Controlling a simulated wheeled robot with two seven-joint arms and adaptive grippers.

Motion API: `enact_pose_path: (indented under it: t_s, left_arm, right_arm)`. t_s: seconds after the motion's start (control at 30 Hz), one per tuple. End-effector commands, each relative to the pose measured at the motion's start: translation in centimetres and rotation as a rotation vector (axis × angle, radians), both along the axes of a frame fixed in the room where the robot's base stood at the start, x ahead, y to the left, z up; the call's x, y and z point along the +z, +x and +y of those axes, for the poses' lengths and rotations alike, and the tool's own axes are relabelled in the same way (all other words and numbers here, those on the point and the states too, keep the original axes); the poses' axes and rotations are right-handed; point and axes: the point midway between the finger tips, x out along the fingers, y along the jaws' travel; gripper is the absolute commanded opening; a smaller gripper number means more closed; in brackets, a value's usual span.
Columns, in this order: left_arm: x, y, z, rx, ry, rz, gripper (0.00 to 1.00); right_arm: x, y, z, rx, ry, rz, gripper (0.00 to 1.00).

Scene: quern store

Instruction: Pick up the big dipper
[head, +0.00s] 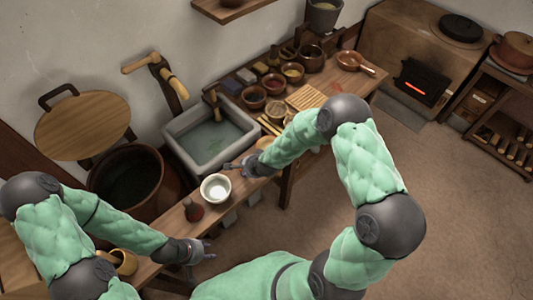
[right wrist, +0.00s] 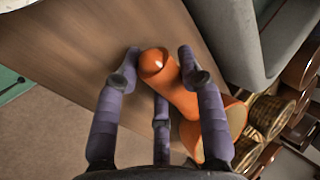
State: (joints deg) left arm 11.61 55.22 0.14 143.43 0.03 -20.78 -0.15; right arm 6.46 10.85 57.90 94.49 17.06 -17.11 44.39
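An orange dipper (right wrist: 172,80) with a thick rounded handle lies on the wooden bench in the right wrist view. Its bowl (right wrist: 237,115) is at the lower right, partly hidden by a finger. In the head view only a bit of it (head: 266,142) shows beside my right wrist. My right gripper (right wrist: 160,75) is open, with fingers on either side of the handle end and gaps showing; it also shows in the head view (head: 238,168). My left gripper (head: 206,251) is open and empty over the bench's near end.
A white bowl (head: 215,188) and a brown bottle-like thing (head: 193,210) stand near my right gripper. A grey sink (head: 172,138) is behind. Another brown handled pan or dipper (head: 350,60) lies at the bench's far end. Several small bowls stand between. The floor at right is clear.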

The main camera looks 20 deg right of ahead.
Motion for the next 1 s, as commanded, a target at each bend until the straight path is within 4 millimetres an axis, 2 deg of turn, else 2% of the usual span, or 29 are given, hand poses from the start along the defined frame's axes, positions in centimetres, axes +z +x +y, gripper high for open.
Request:
enact_pose_path:
  t_s: [0.03, 0.07, 0.37, 0.57, 0.73, 1.0]
  left_arm:
    - [0.0, 0.0, 0.0, 0.0, 0.0, 0.0, 0.4]
    - [0.0, 0.0, 0.0, 0.0, 0.0, 0.0, 0.4]
    - [0.0, 0.0, 0.0, 0.0, 0.0, 0.0, 0.4]
    - [0.5, 0.0, 0.0, 0.0, 0.0, 0.0, 0.4]
    - [1.6, 0.0, 0.0, 0.0, 0.0, 0.0, 0.4]
    - [4.3, 0.0, 0.0, 0.0, 0.0, 0.0, 0.4]
  right_arm:
    - [0.0, 0.0, 0.0, 0.0, 0.0, 0.0, 0.09]
    - [0.0, 0.0, 0.0, 0.0, 0.0, 0.0, 0.0]
    - [0.1, 0.0, 0.0, -0.001, -0.001, -0.001, 0.0]
    - [1.3, 0.1, 0.0, -0.001, -0.001, -0.003, 0.0]
    - [3.8, 0.0, 0.1, 0.0, 0.001, -0.002, 0.0]
    - [9.3, -3.5, 3.2, 0.005, -0.001, -0.004, 0.0]
